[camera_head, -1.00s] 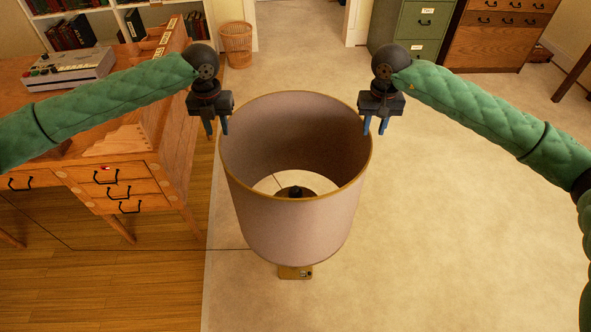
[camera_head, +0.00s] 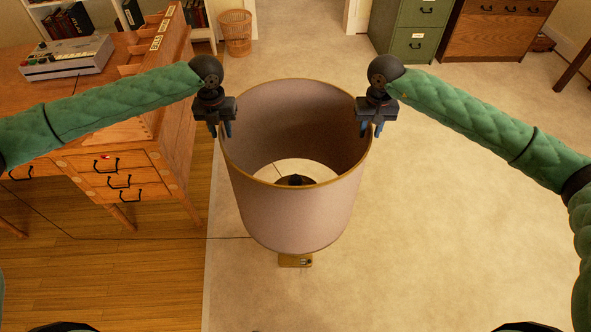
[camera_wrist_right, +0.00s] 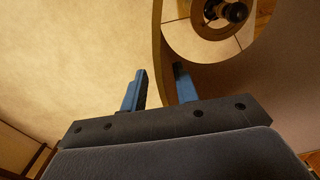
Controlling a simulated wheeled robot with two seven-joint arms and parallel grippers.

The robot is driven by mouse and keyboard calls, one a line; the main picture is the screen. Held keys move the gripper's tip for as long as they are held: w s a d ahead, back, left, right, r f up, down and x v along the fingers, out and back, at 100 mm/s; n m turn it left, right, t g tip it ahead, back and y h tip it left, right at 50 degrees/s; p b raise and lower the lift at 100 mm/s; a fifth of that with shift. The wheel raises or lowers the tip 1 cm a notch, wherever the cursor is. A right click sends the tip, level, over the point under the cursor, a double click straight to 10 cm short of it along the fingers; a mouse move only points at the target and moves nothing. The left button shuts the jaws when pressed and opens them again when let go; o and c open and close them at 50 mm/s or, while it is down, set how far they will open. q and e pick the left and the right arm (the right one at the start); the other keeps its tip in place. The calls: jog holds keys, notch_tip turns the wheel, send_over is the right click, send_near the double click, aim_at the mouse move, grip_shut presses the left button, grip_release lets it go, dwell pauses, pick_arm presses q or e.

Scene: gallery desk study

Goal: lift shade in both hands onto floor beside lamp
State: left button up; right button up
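The shade (camera_head: 292,215) is a large pinkish-beige drum with a gold rim, open at the top. It sits upright on the lamp (camera_head: 295,261), whose brassy base shows below it and whose dark fitting shows inside. My left gripper (camera_head: 220,131) is open at the left side of the rim. My right gripper (camera_head: 371,131) is open at the right side of the rim. In the right wrist view the rim (camera_wrist_right: 158,40) runs between the two blue fingers, with a gap to each. Whether the left fingers straddle the rim equally is hard to tell.
A wooden desk (camera_head: 130,165) with drawers stands at the left, carrying a grey device (camera_head: 66,58). A cord (camera_head: 150,238) runs left from the lamp. A wicker basket (camera_head: 236,33) and a green cabinet (camera_head: 412,28) stand behind. The pale carpet (camera_head: 450,250) at the right is clear.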

pick_arm(q)
jog(key=shift+f, duration=0.7)
pick_arm(e)
jog(key=shift+f, duration=0.7)
pick_arm(q)
jog(key=shift+c, duration=0.2)
pick_arm(e)
jog(key=shift+c, duration=0.2)
pick_arm(q)
grip_shut()
pick_arm(e)
grip_shut()
